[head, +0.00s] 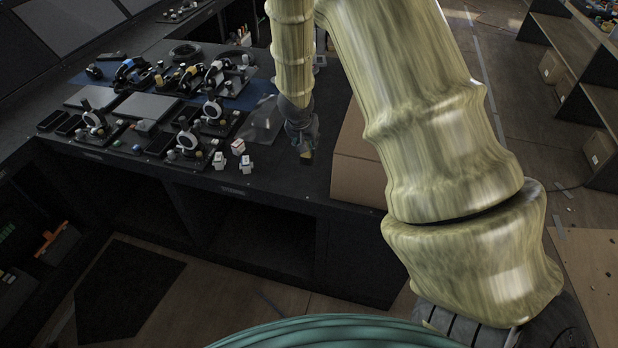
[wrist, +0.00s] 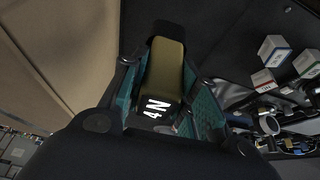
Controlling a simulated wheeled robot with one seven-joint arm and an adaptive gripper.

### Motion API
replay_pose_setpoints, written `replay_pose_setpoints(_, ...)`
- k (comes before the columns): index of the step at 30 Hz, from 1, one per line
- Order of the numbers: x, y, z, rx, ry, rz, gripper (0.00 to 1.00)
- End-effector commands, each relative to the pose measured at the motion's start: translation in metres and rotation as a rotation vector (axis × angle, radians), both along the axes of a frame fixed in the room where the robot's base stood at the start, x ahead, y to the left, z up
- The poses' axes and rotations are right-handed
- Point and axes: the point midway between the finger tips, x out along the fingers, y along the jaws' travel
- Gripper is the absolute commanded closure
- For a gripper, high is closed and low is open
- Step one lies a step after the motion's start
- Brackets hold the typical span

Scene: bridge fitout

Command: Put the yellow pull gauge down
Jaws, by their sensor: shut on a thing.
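The yellow pull gauge (wrist: 166,72) shows in the wrist view as an olive-yellow block with a dark end marked "4N". It sits between the teal-lined fingers of my gripper (wrist: 165,95), which is shut on it. In the head view my gripper (head: 303,138) points down over the right part of the dark bench (head: 300,185), near its front edge. I cannot tell whether the gauge touches the bench top.
A cardboard box (head: 357,165) is close on the right. Gauges and stands (head: 185,80) crowd the bench's left part. Bare bench lies just before my gripper.

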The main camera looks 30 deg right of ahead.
Motion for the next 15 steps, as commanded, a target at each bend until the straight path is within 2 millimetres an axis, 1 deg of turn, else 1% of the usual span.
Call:
replay_pose_setpoints(5, 0.002, -0.008, 0.005, 0.0, -0.001, -0.018, 1.0)
replay_pose_setpoints(8, 0.002, -0.01, 0.002, 0.001, -0.001, -0.022, 1.0)
replay_pose_setpoints(15, 0.001, -0.01, -0.03, 0.002, 0.001, -0.023, 1.0)
